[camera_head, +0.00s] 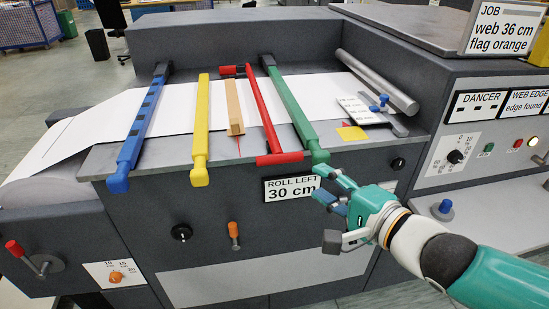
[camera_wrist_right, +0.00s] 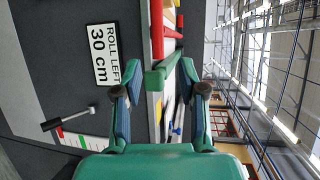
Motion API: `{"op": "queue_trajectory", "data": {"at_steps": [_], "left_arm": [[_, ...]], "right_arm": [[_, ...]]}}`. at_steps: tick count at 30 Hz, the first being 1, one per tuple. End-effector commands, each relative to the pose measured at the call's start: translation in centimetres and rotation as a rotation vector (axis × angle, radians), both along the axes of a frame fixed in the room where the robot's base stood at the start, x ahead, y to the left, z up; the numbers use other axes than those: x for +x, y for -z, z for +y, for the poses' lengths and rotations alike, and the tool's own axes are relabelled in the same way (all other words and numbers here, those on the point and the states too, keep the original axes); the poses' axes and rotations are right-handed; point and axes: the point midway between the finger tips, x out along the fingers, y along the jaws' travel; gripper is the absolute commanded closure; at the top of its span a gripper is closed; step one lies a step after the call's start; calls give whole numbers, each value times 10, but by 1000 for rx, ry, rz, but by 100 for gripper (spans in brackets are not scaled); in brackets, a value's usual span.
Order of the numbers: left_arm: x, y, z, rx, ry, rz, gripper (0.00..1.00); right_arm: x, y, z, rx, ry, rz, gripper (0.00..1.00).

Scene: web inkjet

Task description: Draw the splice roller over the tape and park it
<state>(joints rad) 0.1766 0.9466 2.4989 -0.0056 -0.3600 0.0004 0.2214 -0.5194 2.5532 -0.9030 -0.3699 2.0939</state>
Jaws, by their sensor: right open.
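My right gripper (camera_head: 323,184) is open and empty in front of the machine's front face, just below the green bar's near end. In the right wrist view the green bar's end (camera_wrist_right: 157,79) shows ahead, between the open fingertips (camera_wrist_right: 160,92); I see no contact. The green bar (camera_head: 292,103) lies front to back across the white web (camera_head: 80,138). A red bar with crosspieces (camera_head: 264,110) lies left of it. A tan strip (camera_head: 234,103) lies between the red and yellow bars. I cannot tell which piece is the splice roller. My left gripper is not in view.
A blue bar (camera_head: 142,125) and a yellow bar (camera_head: 201,130) cross the web farther left. A grey cylinder (camera_head: 377,82), a blue-knobbed piece (camera_head: 381,103) and a yellow patch (camera_head: 352,133) are at the right. The "ROLL LEFT 30 cm" sign (camera_head: 290,188) is beside my gripper.

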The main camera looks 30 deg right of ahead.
Motion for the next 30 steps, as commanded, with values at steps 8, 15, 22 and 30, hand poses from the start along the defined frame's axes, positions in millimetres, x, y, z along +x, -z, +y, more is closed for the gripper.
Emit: {"op": "queue_trajectory", "data": {"at_steps": [8, 15, 22, 30], "left_arm": [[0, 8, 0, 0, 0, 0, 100], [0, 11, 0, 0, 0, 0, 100], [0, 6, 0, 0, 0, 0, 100], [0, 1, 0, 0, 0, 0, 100]], "right_arm": [[28, 7, 6, 3, -5, 4, 59], [73, 14, 12, 4, -4, 6, 59], [116, 21, 18, 2, -2, 6, 59], [151, 27, 22, 1, -1, 3, 59]]}}
